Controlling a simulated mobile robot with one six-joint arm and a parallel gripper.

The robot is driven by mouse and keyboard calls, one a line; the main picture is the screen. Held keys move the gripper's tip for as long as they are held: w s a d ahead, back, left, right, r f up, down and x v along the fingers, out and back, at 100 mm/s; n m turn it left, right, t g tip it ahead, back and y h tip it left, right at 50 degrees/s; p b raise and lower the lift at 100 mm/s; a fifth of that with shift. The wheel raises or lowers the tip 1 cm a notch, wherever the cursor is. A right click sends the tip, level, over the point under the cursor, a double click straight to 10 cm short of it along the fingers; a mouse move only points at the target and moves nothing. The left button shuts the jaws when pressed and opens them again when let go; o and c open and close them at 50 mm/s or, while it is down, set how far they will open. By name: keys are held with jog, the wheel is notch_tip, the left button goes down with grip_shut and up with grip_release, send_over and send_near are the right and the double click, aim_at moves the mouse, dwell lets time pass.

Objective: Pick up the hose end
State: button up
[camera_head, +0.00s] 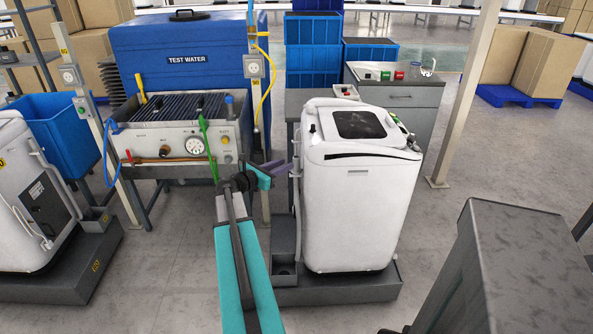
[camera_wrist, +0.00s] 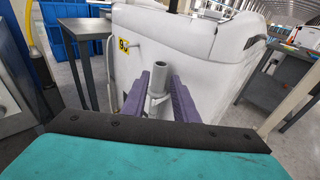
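A white washing machine (camera_head: 360,200) stands upright on a dark grey base (camera_head: 340,290) right of centre. A thin light hose runs up its left side in the head view. In the wrist view the grey, tube-like hose end (camera_wrist: 158,78) points up with its round opening on top. My gripper (camera_head: 280,168) reaches to the machine's left side. Its purple fingers (camera_wrist: 159,98) stand on either side of the hose end in the wrist view. They look parted, with the hose end between them; firm contact does not show. The hose's lower part is hidden behind the gripper's black edge.
A blue test-water tank (camera_head: 185,60) with a gauge panel and hoses stands at the back left. A second white machine (camera_head: 30,200) is at the far left. A grey cabinet (camera_head: 400,100) stands behind the washing machine. A pale post (camera_head: 465,90) rises right. Open floor lies front left.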

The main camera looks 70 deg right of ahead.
aim_at(294, 161)
jog(key=shift+d, duration=0.1)
jog(key=shift+p+x, duration=0.6)
jog(key=shift+x, duration=1.9)
jog(key=shift+f, duration=0.15)
grip_shut()
jog(key=shift+w+r, duration=0.2)
jog(key=shift+r, duration=0.25)
notch_tip(294, 161, up, 6)
jog(key=b, duration=0.1)
jog(key=w+a+b, duration=0.1)
jog(key=w+a, duration=0.2)
jog(key=w, duration=0.6)
jog(key=w+a+b, duration=0.1)
jog(key=w+a, duration=0.3)
jog(key=w, duration=0.5)
jog(key=shift+a, duration=0.2)
jog(key=shift+w+r, duration=0.1)
